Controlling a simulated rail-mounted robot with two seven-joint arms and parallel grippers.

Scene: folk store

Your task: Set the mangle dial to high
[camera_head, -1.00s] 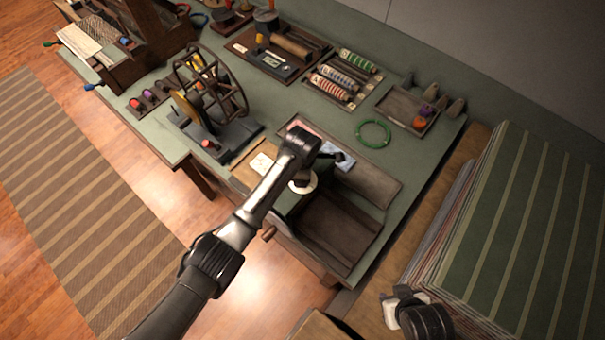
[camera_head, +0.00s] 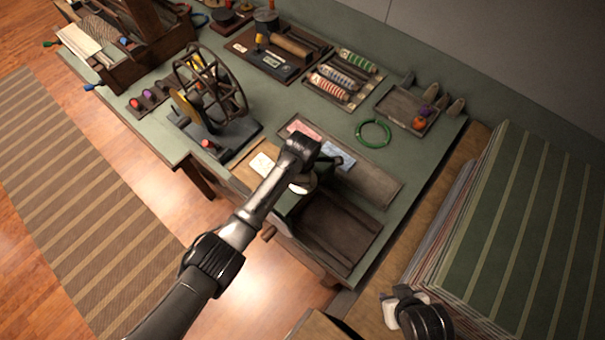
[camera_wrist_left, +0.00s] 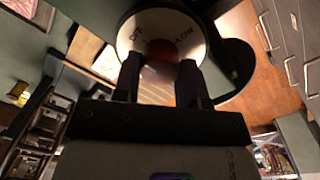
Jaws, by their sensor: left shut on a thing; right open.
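In the left wrist view the mangle dial (camera_wrist_left: 160,22) is a round pale plate with the words OFF and LOW on it. A dark red knob (camera_wrist_left: 158,52) sits at its middle. My left gripper (camera_wrist_left: 161,72) is shut on this knob, one finger on each side. The HIGH mark and the knob's pointer cannot be made out. In the head view the pale dial plate (camera_head: 302,187) shows only partly beneath my left wrist, which hides the knob and fingers. My right gripper (camera_head: 398,308) is open and empty at the lower right, away from the dial.
A wheeled machine (camera_head: 212,95) stands on the green bench left of my left arm.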

